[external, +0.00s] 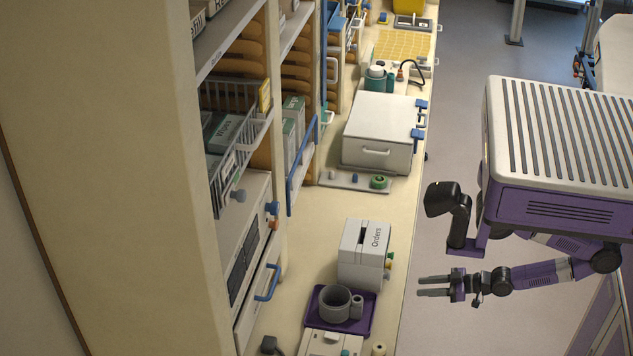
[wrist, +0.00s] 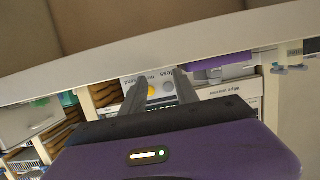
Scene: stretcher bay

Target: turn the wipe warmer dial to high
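My gripper (external: 434,286) is open and empty, its two parallel fingers apart and aimed left at the counter's front edge, with a gap between. In the wrist view my gripper (wrist: 161,77) shows its dark fingers spread in front of pale shelf fronts. A white panel lettered "Wipe warmer" (wrist: 232,90) appears upside down, right of the fingers. A small yellow round part (wrist: 152,91) shows between the fingers on a pale unit; I cannot tell whether it belongs to the warmer. The warmer's dial and its setting cannot be made out.
The counter (external: 385,225) holds an "Orders" box (external: 358,250), a purple tray (external: 314,317) with a grey mug (external: 335,303), and a white lidded box (external: 375,125). Left shelving has a blue knob (external: 272,208) and orange knob (external: 275,223).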

